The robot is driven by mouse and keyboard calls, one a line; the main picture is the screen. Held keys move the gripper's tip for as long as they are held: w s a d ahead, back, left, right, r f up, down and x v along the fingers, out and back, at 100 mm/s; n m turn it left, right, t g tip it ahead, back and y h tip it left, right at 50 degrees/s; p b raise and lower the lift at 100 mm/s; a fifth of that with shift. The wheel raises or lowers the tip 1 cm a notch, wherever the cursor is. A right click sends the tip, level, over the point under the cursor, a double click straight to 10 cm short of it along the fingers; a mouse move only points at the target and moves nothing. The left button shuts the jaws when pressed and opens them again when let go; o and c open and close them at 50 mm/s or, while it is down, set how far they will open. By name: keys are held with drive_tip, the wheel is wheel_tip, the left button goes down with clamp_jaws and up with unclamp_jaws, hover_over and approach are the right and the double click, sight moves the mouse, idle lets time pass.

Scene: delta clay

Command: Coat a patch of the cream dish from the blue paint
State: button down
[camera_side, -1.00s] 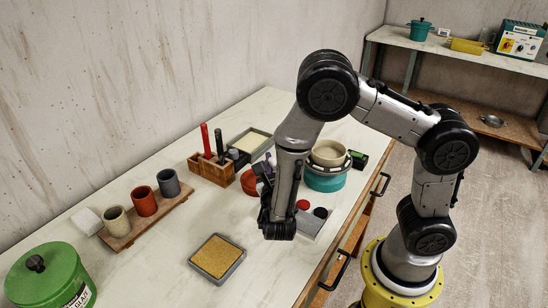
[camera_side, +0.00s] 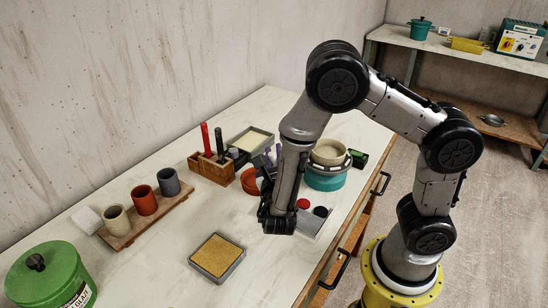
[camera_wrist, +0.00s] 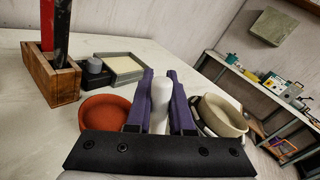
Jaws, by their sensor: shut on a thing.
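The cream dish (camera_side: 329,152) stands upright on a teal turntable (camera_side: 324,181), right of my forearm; it also shows at the right of the wrist view (camera_wrist: 222,115). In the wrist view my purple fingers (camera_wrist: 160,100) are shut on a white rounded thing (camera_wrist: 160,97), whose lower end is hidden. I see no blue paint; my arm may cover it.
A sponge tray (camera_side: 217,258) lies at the front. A wooden block with upright tools (camera_side: 211,169), a red-orange bowl (camera_side: 249,182) and a cream-filled tray (camera_side: 250,141) stand behind. Three cups on a board (camera_side: 143,200) and a green glaze bucket (camera_side: 48,278) are at left.

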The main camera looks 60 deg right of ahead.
drive_tip(key=shift+r, duration=2.7)
drive_tip(key=shift+d, duration=0.1)
